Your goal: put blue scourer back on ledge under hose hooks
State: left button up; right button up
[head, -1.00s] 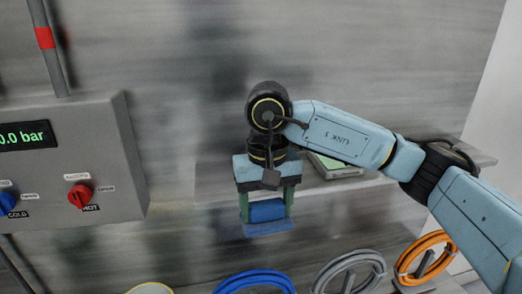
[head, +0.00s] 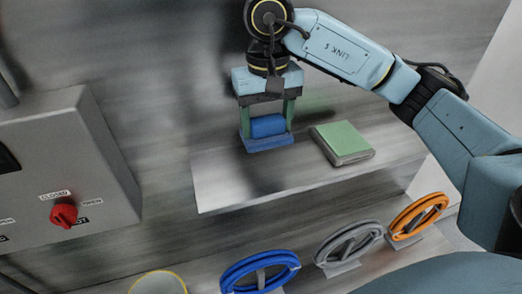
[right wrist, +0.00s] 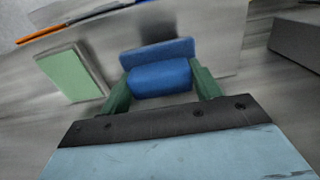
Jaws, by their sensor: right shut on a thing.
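The blue scourer (head: 268,127) is a blue block with a wider blue base. My right gripper (head: 267,118) is shut on its upper part, with one green finger at each side. In the right wrist view the scourer (right wrist: 160,77) sits between the fingertips. The ledge (head: 240,187) is a grey metal shelf on the wall, and the scourer shows over its back left part. I cannot tell whether the scourer's base touches the ledge. Below the ledge hang a blue hose (head: 260,271), a grey hose (head: 349,243) and an orange hose (head: 418,217) on hooks. My left gripper is not in view.
A green-topped pad (head: 342,142) lies on the ledge to the right of the scourer. A grey control box (head: 95,165) with a red knob (head: 63,215) stands out from the wall at left. The ledge's front left part is clear.

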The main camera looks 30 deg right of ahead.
aim_at(267, 119)
notch_tip(267, 119, down, 8)
jog(key=shift+s+r+p, duration=0.1)
jog(key=shift+r+p, duration=0.1)
jog(key=shift+p, duration=0.45)
jog(key=shift+f, duration=0.15)
jog(key=shift+f+b, duration=0.2)
jog(key=shift+b, duration=0.1)
jog(key=o, duration=1)
jog(key=shift+r, duration=0.1)
jog(key=shift+c, duration=0.2)
jog(key=shift+r, duration=0.1)
jog(key=shift+r+p, duration=0.2)
jog(key=shift+p, duration=0.15)
notch_tip(267, 119, up, 5)
jog(key=shift+r+b, duration=0.1)
jog(key=shift+b, duration=0.65)
notch_tip(267, 119, up, 6)
jog(key=shift+r, duration=0.25)
